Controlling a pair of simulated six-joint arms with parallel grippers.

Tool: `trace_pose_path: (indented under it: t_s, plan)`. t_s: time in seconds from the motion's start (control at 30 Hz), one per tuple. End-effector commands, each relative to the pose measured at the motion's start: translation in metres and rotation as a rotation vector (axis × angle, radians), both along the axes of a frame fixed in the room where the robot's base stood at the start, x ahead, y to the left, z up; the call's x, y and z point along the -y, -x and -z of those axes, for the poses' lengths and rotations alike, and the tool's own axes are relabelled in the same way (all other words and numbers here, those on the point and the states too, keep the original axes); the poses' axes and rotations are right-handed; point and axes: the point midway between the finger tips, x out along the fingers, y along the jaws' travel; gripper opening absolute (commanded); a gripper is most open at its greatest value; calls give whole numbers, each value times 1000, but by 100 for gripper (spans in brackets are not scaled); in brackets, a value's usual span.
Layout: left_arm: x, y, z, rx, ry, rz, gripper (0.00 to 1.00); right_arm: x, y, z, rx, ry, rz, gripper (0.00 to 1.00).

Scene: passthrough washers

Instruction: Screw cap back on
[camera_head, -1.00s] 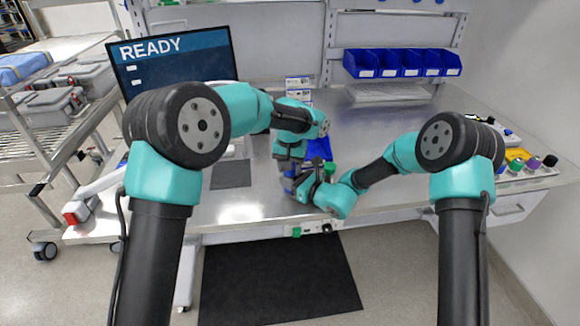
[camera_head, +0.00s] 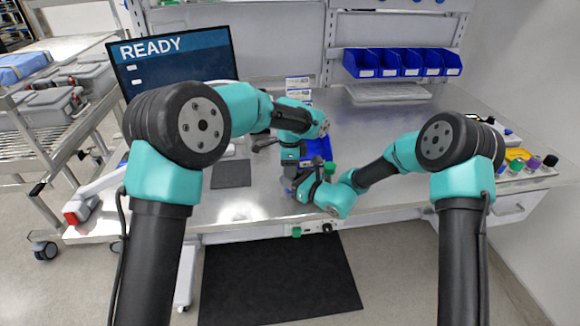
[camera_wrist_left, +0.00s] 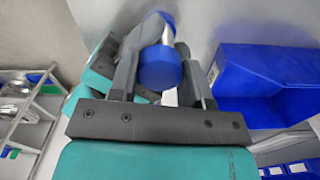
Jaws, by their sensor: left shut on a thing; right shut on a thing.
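In the left wrist view a blue cap (camera_wrist_left: 160,70) sits between the fingers of my left gripper (camera_wrist_left: 160,52), which is shut on it. Just beyond it are a short silvery part (camera_wrist_left: 167,36) and another blue part (camera_wrist_left: 160,18), in line with the cap. I cannot tell whether cap and silvery part touch. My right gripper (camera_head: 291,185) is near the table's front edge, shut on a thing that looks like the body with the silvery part. In the head view my left gripper (camera_head: 290,170) is just above it; arms hide most of both and the cap.
A blue bin (camera_head: 318,150) stands on the table just behind the grippers; a large blue bin (camera_wrist_left: 265,75) shows right in the left wrist view. A green item (camera_head: 328,168) is close to the right gripper. A dark mat (camera_head: 231,174) lies left. The table's right half is mostly clear.

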Motion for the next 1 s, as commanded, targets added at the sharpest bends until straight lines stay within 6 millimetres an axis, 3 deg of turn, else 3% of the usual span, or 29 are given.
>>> trace_pose_path:
  t_s: [0.33,0.47,0.5,0.7,0.77,1.0]
  plan:
    - [0,0,0,1,0,449,22,0,0,1,-1,0,0,0]
    - [0,0,0,2,0,448,22,0,0,1,-1,0,0,0]
    - [0,0,0,2,0,448,45,0,0,1,-1,0,0,0]
    - [0,0,0,1,0,446,64,0,0,1,-1,0,0,0]
    - [0,0,0,1,0,446,69,0,0,1,-1,0,0,0]
    - [0,0,-1,1,0,445,69,0,0,0,-1,1,0,0]
